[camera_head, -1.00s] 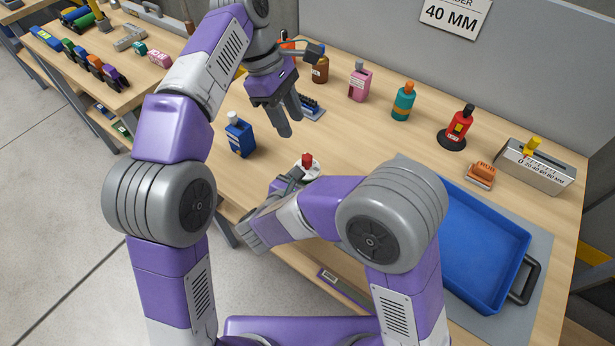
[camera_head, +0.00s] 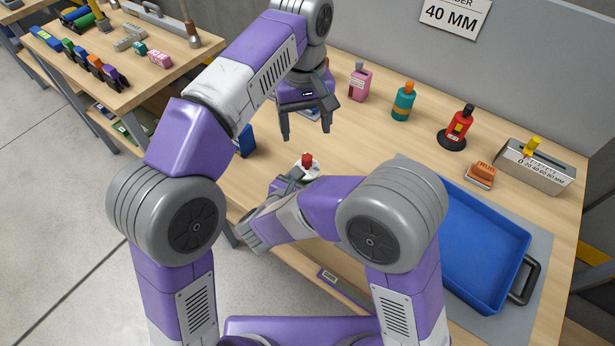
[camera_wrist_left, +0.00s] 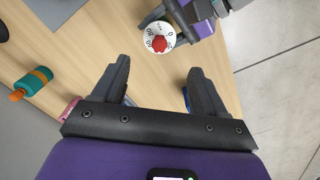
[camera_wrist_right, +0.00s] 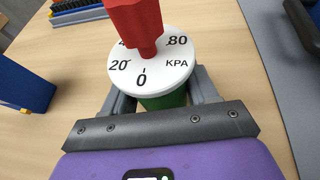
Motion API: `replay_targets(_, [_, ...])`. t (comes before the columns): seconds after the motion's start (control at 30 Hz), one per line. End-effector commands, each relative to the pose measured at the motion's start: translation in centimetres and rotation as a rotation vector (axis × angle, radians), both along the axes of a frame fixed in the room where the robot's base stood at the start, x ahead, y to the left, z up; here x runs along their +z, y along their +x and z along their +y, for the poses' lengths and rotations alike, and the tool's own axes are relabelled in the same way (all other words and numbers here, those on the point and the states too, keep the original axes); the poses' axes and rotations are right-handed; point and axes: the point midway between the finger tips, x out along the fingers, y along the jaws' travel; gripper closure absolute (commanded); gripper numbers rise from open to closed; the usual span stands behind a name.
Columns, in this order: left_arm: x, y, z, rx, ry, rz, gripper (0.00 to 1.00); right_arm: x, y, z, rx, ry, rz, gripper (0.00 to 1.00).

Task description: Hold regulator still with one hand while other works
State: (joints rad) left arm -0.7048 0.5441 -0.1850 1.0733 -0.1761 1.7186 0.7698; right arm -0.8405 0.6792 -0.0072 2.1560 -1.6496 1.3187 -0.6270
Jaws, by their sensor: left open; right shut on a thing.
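The regulator has a round white dial (camera_wrist_right: 110,78) marked in KPA, a red knob (camera_wrist_right: 137,22) on top and a green body (camera_wrist_right: 165,101). In the head view its red knob (camera_head: 307,160) shows near the table's front edge. My right gripper (camera_head: 296,178) is shut around the green body below the dial, and the regulator looks upright. My left gripper (camera_head: 306,134) is open and empty, above the table and beyond the regulator, fingers pointing down. In the left wrist view the dial (camera_wrist_left: 147,42) lies ahead of the open fingers, apart from them. The knob's exact setting is unclear.
Pink (camera_head: 360,84), teal (camera_head: 403,103) and red (camera_head: 460,124) bottles stand along the back. A metal scale block (camera_head: 537,168), an orange block (camera_head: 480,174) and a blue tray (camera_head: 483,250) lie right.

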Motion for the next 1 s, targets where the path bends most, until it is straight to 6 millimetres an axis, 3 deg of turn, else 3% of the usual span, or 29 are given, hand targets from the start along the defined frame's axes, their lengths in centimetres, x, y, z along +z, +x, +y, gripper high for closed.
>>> replay_targets(0.27, [-1.2, -0.1, -0.3, -0.087, 0.025, -0.021, 0.28, 0.0, 0.0, 0.0, 0.000, 0.000, -0.001, 0.77])
replay_targets(0.7, [-7.5, -0.2, -0.2, -0.082, 0.023, -0.018, 0.28, 0.0, 0.0, 0.0, 0.000, 0.000, -0.001, 0.77])
replay_targets(1.0, [-9.7, -0.1, -0.3, -0.082, 0.021, -0.021, 0.28, 0.0, 0.0, 0.0, 0.000, 0.000, -0.001, 0.77])
